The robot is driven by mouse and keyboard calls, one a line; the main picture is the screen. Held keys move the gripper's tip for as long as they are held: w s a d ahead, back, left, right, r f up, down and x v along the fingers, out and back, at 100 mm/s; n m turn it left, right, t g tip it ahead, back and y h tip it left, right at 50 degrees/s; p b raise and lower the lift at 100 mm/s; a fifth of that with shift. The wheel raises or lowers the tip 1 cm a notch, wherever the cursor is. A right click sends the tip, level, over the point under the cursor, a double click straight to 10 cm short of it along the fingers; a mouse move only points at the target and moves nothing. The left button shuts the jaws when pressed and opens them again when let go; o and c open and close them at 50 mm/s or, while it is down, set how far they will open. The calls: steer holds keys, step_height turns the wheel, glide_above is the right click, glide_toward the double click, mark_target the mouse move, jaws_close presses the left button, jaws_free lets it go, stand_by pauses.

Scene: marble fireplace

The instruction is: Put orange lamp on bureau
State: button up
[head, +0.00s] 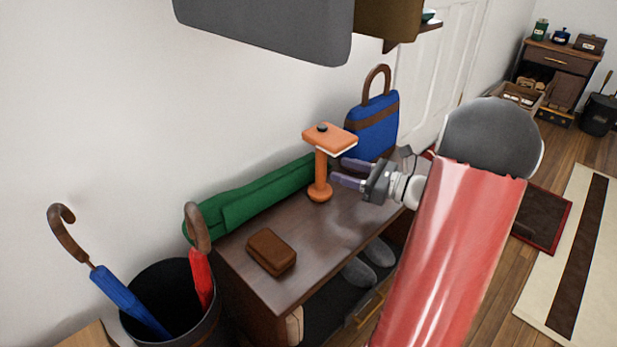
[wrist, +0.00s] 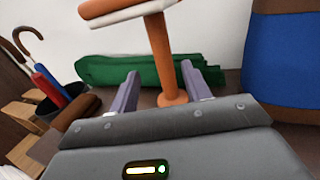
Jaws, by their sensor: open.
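The orange lamp (head: 319,170) stands upright on a dark brown wooden bench (head: 345,225) against the wall. It has a round base, a thin stem and a flat, wide head; the stem also shows in the wrist view (wrist: 160,52). My gripper (head: 338,171) is open and empty, just right of the stem and below the lamp's head. In the wrist view its two fingers (wrist: 160,76) appear on either side of the stem, which stands slightly beyond the tips. A brown bureau-like cabinet with a drawer (head: 555,60) stands at the far right back.
A green rolled item (head: 260,200) lies behind the lamp and a blue bag (head: 372,128) stands right of it. A brown box (head: 270,252) sits at the bench's front left. An umbrella bin (head: 150,285) stands left. Jars (head: 561,36) occupy the cabinet top.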

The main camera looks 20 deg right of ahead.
mark_target(321, 162)
steer(key=x, duration=0.7)
steer(key=shift+w+d+f+b, duration=0.1)
steer(key=shift+w+d+b, duration=0.05)
steer(key=shift+w+b, duration=0.15)
steer(key=shift+s, duration=0.1)
jaws_close()
